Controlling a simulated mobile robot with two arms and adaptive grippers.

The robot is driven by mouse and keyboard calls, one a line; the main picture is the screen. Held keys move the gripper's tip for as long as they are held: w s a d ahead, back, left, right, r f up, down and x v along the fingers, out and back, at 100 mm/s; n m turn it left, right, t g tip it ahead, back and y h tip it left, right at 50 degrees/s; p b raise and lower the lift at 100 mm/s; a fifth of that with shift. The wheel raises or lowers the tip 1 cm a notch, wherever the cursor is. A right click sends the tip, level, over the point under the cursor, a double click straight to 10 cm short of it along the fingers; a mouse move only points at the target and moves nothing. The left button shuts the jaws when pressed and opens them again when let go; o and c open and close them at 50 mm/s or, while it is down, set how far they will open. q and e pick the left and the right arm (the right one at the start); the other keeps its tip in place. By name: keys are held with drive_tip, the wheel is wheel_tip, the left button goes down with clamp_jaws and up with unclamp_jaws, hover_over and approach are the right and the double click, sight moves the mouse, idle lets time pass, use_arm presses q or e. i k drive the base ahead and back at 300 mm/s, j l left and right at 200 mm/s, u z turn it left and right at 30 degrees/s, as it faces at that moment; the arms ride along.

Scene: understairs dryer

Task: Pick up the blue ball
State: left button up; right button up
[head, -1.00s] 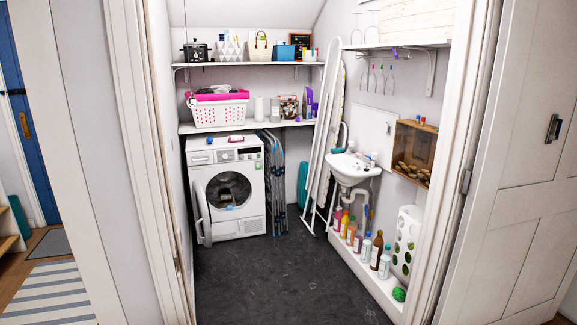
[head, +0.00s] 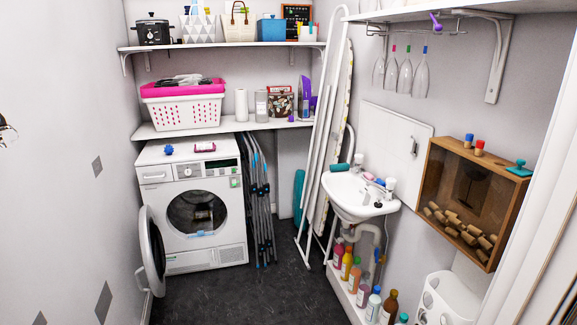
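A small blue ball-like thing (head: 169,149), with an uneven outline, sits on top of the white front-loading machine (head: 200,222), near its back left. A small dark and metallic part (head: 6,131) shows at the left edge of the head view; it may be the tip of my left gripper, but too little shows to tell whether it is open or shut. It is well apart from the blue ball. My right gripper is not in view.
The machine's round door (head: 152,251) stands open to the left. A shelf (head: 225,128) with a pink and white basket (head: 183,104) hangs above the machine. A folded rack (head: 257,210) stands beside it. A sink (head: 358,194) and bottles (head: 356,279) line the right. The middle floor (head: 245,297) is clear.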

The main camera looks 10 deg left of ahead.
sight(168, 149)
drive_tip(key=i+j+u, duration=0.2)
drive_tip(key=i+u, duration=0.25)
drive_tip(key=i, duration=0.65)
drive_tip(key=i+l+u, duration=0.2)
drive_tip(key=i+u, duration=0.3)
drive_tip(key=i, duration=0.6)
